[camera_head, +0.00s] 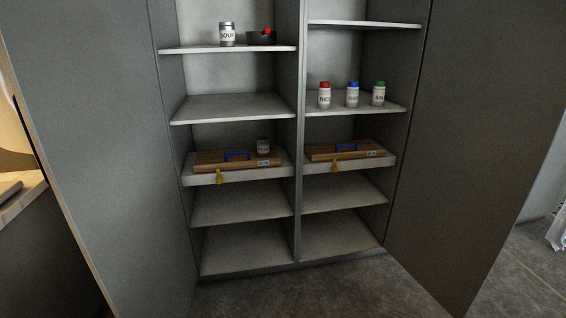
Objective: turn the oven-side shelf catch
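Two small yellow catches hang at the front edges of two middle shelves in an open grey cupboard. The left catch (219,176) is under the front of the left wooden board (210,160). The right catch (334,166) is under the front of the right wooden board (345,150). Both catches appear to point downward. No oven shows, so I cannot tell which catch is on the oven side. My gripper is not in view.
The left door (100,130) and right door (480,130) stand wide open. A soup can (227,35) and dark bowl (258,39) sit upper left. A small can (263,146) is at the left board. Three jars (352,95) stand upper right. The lower shelves are empty.

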